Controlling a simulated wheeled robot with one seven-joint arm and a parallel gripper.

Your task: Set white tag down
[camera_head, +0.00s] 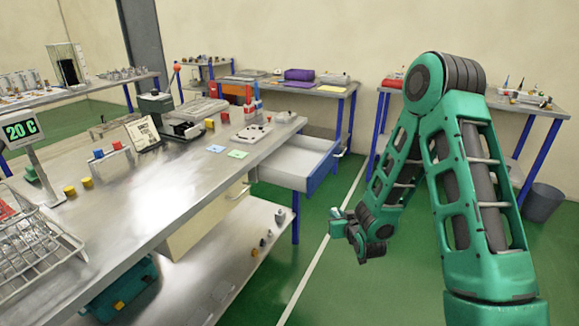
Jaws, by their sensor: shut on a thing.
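My gripper (338,224) hangs over the green floor, to the right of the long metal workbench and below the open drawer in the picture. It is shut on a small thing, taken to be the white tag. The held thing is too small and too covered by the fingers to make out clearly. Two flat tags lie on the workbench top, a pale blue one (216,148) and a pale green one (237,154), both apart from my gripper.
The workbench (165,205) has an open drawer (300,158) jutting right. Yellow blocks (77,188), a sign (143,133) and a wire rack (35,245) stand on it. A lower shelf (240,262) holds small parts. Back tables and a grey bin (541,201) stand beyond. The floor around my gripper is clear.

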